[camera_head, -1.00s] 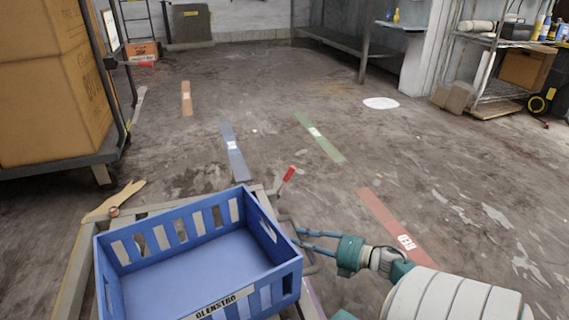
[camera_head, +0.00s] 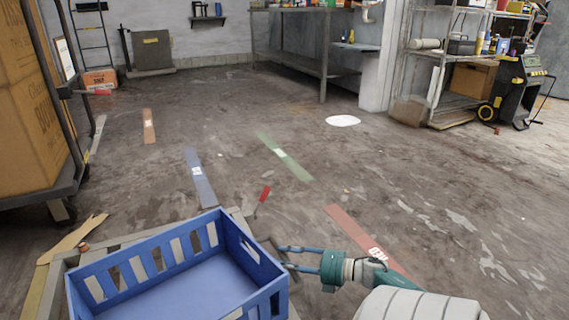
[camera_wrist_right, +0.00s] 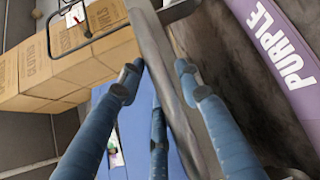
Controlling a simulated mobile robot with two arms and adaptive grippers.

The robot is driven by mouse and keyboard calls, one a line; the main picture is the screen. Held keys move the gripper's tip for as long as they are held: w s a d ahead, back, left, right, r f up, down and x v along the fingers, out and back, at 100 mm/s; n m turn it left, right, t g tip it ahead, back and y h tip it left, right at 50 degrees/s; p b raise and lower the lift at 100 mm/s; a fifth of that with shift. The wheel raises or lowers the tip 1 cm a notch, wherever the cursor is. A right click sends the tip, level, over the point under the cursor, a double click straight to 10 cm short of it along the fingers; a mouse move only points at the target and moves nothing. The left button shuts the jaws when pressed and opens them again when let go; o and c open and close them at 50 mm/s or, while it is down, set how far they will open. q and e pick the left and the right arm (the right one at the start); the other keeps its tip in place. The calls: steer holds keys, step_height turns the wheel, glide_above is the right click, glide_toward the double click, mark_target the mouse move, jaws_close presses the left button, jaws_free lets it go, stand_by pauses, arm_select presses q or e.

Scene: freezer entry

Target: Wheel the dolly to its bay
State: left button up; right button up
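The grey-framed dolly (camera_head: 58,262) stands at the bottom left of the head view. It carries an empty-looking blue slatted crate (camera_head: 180,263); blue shows low in the wrist view. My right gripper (camera_head: 286,257) is at the dolly's right side, beside the crate. In the right wrist view its blue fingers (camera_wrist_right: 158,72) lie on both sides of the dolly's grey metal handle bar (camera_wrist_right: 153,45) and look closed on it. Coloured floor strips mark bays: orange (camera_head: 148,126), blue (camera_head: 200,180), green (camera_head: 287,157), red (camera_head: 362,238) and purple (camera_wrist_right: 285,50). My left gripper is out of view.
A tall cart (camera_head: 35,195) with large cartons (camera_head: 28,110) stands close on the left. A steel table (camera_head: 290,45) and a wire shelf (camera_head: 440,95) line the back. A yellow-wheeled machine (camera_head: 512,95) stands far right.

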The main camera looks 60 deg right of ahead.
steer(key=shift+s, duration=0.1)
steer(key=v, duration=1.1)
steer(key=shift+s, duration=0.4)
steer(key=shift+d, duration=0.1)
